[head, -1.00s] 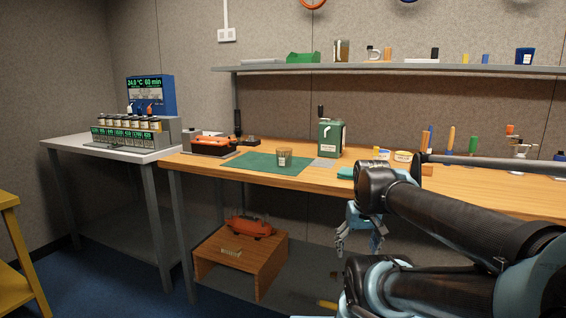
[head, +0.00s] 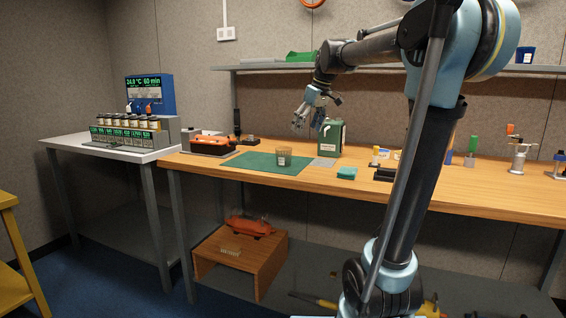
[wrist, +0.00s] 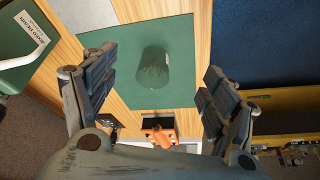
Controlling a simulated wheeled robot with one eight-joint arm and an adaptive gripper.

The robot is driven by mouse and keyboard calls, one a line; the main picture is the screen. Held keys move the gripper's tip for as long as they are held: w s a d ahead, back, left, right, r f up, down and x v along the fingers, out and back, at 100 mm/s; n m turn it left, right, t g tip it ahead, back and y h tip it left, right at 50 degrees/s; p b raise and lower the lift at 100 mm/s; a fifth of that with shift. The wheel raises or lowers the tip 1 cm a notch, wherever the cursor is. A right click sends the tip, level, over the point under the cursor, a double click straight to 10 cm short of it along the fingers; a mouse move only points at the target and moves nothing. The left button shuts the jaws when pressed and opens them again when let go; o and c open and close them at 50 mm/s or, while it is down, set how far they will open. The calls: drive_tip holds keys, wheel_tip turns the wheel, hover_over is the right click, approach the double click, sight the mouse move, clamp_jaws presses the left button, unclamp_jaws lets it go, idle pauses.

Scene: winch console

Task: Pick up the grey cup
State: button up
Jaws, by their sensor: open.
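In the wrist view the cup (wrist: 154,68) shows from above, on the green mat (wrist: 110,40), between and beyond my fingers. My gripper (head: 309,120) is open and empty, above the bench, higher than the cup and a little to its right in the head view. In the wrist view my gripper (wrist: 155,82) has its fingers wide apart, with a gap between them and the cup.
A green canister (head: 330,140) stands right of the cup, close to my gripper; it also shows at the wrist view's upper left (wrist: 25,45). A grey pad (head: 322,162) lies beside the mat. An orange device (head: 210,141) sits left of the mat. The shelf (head: 260,68) runs behind.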

drive_tip(key=w+a+r+n, duration=0.1)
drive_tip(key=w+a+r, duration=0.2)
drive_tip(key=w+a, duration=0.15)
approach(284, 153)
drive_tip(key=w+f, duration=0.5)
drive_tip(key=shift+n+y, duration=0.3)
drive_tip(key=shift+s+a+x, duration=0.1)
drive_tip(key=shift+a+x, duration=0.05)
drive_tip(key=shift+x, duration=0.85)
drive_tip(key=shift+s+a+x, duration=0.15)
drive_tip(key=shift+a+x, duration=0.05)
drive_tip(key=shift+x, duration=0.8)
drive_tip(key=shift+s+a+x, duration=0.1)
drive_tip(key=shift+a+x, duration=0.05)
drive_tip(key=shift+x, duration=0.85)
drive_tip(key=shift+c, duration=0.5)
drive_tip(key=c, duration=1.1)
